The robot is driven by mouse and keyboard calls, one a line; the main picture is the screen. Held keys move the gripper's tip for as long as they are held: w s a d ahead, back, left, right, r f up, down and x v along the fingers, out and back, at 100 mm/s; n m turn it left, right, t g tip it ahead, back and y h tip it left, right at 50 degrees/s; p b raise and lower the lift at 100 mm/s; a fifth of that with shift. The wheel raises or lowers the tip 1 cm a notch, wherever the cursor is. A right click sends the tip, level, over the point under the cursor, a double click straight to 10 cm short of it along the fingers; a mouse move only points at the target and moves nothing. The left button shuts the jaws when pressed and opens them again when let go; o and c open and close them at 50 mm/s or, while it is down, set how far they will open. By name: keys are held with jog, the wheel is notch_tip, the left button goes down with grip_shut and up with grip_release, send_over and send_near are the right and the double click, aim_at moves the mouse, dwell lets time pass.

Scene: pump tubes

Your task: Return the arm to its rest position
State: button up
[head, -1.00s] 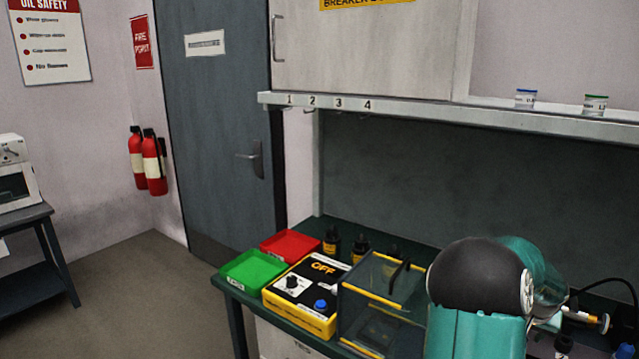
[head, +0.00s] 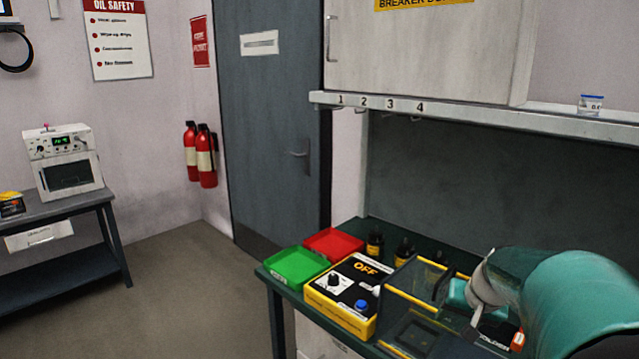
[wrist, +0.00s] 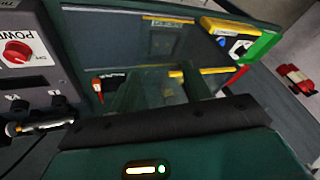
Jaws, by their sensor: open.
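My arm shows at the lower right of the head view as a teal link (head: 580,300) with a pale joint, over the right part of the green bench. Its fingertips are not clear there. In the wrist view my gripper (wrist: 160,90) is open, with two dark green fingers apart and nothing seen between them. Beyond the fingers is a clear box with yellow edges, which also stands on the bench in the head view (head: 412,290). Whether the fingers touch it cannot be told.
A yellow control box (head: 345,295) marked OFF, a green tray (head: 297,267) and a red tray (head: 334,243) sit at the bench's left. Small dark bottles (head: 375,245) stand behind. A panel with a red knob (wrist: 17,52) is at left in the wrist view. Floor (head: 190,290) is clear.

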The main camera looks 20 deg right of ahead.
jog(key=s+a+r+n+y, duration=0.1)
jog(key=s+a+r+n, duration=0.1)
jog(key=a, duration=0.7)
jog(key=s+a+r+n, duration=0.2)
jog(key=s+a+r, duration=0.1)
jog(key=a, duration=0.5)
jog(key=s+a+n, duration=0.3)
jog(key=s+a, duration=0.5)
jog(key=a, duration=0.2)
jog(key=shift+s+f+h, duration=0.15)
jog(key=shift+f+h, duration=0.05)
jog(key=shift+h, duration=0.1)
jog(key=shift+c, duration=1.3)
jog(key=shift+d, duration=0.2)
